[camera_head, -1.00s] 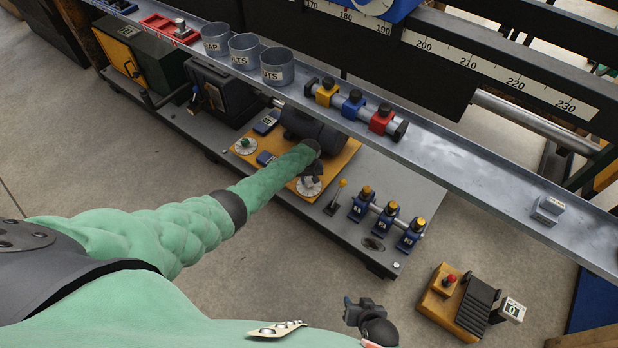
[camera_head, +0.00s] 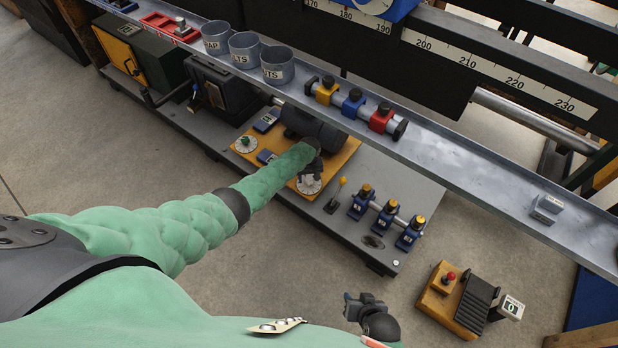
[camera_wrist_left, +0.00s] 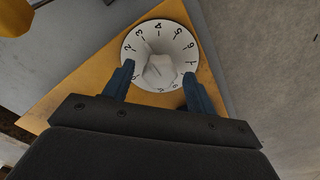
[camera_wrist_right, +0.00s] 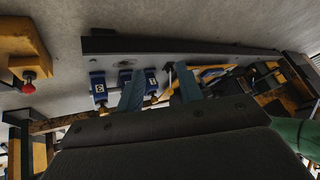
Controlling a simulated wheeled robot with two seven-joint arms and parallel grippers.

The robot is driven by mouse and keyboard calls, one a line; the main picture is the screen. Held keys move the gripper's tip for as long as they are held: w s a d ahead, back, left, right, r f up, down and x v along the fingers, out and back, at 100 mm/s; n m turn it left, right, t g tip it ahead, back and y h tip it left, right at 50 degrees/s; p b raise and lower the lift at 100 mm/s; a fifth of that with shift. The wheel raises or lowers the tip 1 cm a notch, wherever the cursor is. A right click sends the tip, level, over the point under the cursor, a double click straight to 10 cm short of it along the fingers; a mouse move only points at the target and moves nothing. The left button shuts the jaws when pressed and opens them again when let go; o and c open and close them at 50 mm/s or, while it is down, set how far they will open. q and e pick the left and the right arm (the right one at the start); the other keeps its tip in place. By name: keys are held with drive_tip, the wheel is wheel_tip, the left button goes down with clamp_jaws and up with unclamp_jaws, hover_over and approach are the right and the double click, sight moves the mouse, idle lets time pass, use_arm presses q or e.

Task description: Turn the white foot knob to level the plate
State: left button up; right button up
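The white knob (camera_wrist_left: 158,68) stands in the middle of a white numbered dial (camera_wrist_left: 183,42) on the yellow plate (camera_wrist_left: 82,84) in the left wrist view. In the head view the dial (camera_head: 309,186) lies at the plate's front corner, partly hidden by my gripper. My left gripper (camera_wrist_left: 159,72) is open, its two blue fingers apart on either side of the knob, over the dial's edge. I see no clear contact with the knob. My right gripper (camera_head: 364,308) is in front of the bench; the right wrist view shows its fingers (camera_wrist_right: 160,88) open and empty.
A dark cylinder (camera_head: 315,126) lies across the plate. A yellow-tipped lever (camera_head: 337,194) and blue clamps (camera_head: 387,217) stand to the right. A metal shelf (camera_head: 460,160) runs above. A pedal box (camera_head: 440,288) is on the floor.

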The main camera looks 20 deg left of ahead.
sight(309, 179)
use_arm(q)
drive_tip(key=shift+r, duration=0.55)
wheel_tip(309, 179, up, 6)
drive_tip(key=shift+f+p, duration=0.25)
drive_tip(key=shift+p, duration=0.55)
drive_tip(key=shift+r, duration=0.6)
use_arm(e)
wheel_tip(309, 179, up, 7)
drive_tip(key=g, duration=0.1)
drive_tip(key=shift+d, duration=0.15)
drive_tip(key=shift+w, duration=0.1)
